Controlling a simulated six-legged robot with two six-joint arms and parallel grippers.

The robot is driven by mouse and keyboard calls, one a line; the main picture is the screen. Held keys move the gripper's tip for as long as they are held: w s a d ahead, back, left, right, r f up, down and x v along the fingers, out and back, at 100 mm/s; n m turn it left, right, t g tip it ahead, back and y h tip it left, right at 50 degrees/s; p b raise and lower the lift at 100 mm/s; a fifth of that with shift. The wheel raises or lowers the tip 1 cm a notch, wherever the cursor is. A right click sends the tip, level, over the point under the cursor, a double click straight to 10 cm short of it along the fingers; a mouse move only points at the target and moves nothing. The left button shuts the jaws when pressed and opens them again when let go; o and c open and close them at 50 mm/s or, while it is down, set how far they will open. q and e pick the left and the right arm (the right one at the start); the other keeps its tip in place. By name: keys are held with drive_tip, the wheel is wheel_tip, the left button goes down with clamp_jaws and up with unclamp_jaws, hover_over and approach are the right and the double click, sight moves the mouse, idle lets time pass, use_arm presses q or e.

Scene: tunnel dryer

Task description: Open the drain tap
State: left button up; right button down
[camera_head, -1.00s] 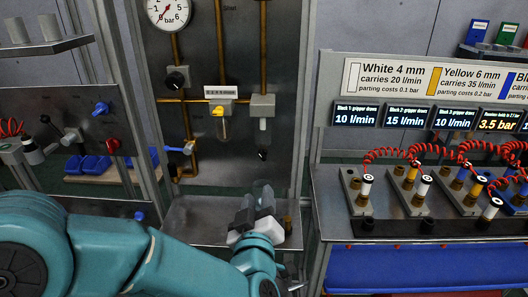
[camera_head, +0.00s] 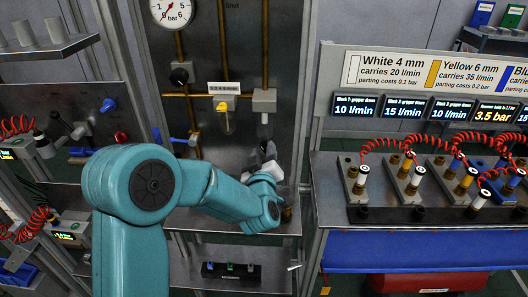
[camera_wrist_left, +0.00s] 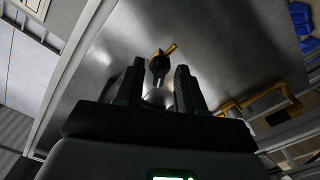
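My left gripper (camera_head: 268,151) is raised in front of the metal panel, just below a grey block (camera_head: 264,99) with a small bowl under it. The gripper hides what hangs below that bowl. In the left wrist view, my left gripper (camera_wrist_left: 158,90) has its two dark fingers apart with nothing held between them. A small dark tap-like fitting (camera_wrist_left: 157,68) with a brass stem shows just beyond the fingertips, roughly in line with the gap. It looks like the drain tap; I cannot tell whether a finger touches it. My right gripper is not in view.
A pressure gauge (camera_head: 172,10) is above. The bench (camera_head: 335,200) at right carries several fittings with red coiled hoses.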

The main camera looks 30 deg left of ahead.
use_arm(q)
drive_tip(key=shift+s, duration=0.1)
drive_tip(key=shift+c, duration=1.2)
clamp_jaws()
drive_tip(key=shift+m+b, duration=0.3)
drive_tip(key=shift+b, duration=0.1)
drive_tip(key=shift+f+m+b, duration=0.15)
drive_tip(key=shift+m+b, duration=0.6)
drive_tip(key=shift+m, duration=0.15)
drive_tip(key=shift+m+b, duration=0.45)
drive_tip(key=shift+m, duration=1.75)
